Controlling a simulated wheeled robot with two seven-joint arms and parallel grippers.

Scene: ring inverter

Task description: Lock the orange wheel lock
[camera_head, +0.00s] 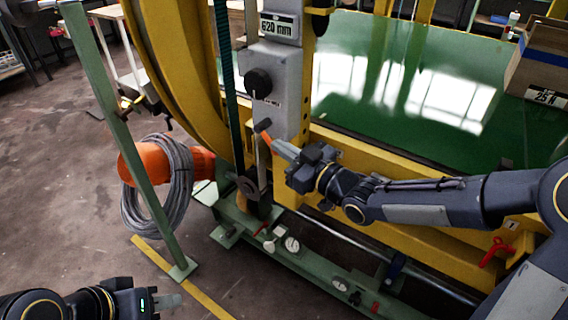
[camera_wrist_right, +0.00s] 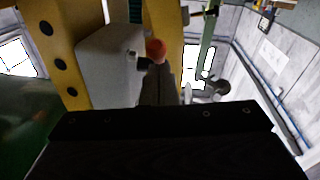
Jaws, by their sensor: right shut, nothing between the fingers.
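The orange tip of a lever (camera_head: 265,136), which I take to be the wheel lock, shows on the front of the grey column below a black knob. In the right wrist view the rounded orange tip (camera_wrist_right: 156,50) appears just beyond the fingers. My right gripper (camera_head: 278,147) is shut and empty, its fingertips right beside the orange tip on its right; I cannot tell whether they touch. My left gripper (camera_head: 172,301) is low at the left, away from the lock, and its finger gap is not clear.
The grey control box (camera_head: 275,75) carries the black knob (camera_head: 258,83). A yellow ring (camera_head: 165,70) and a green post (camera_head: 125,140) stand to the left. A cable coil (camera_head: 160,190) hangs on an orange holder. A green base with gauges (camera_head: 291,244) lies below.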

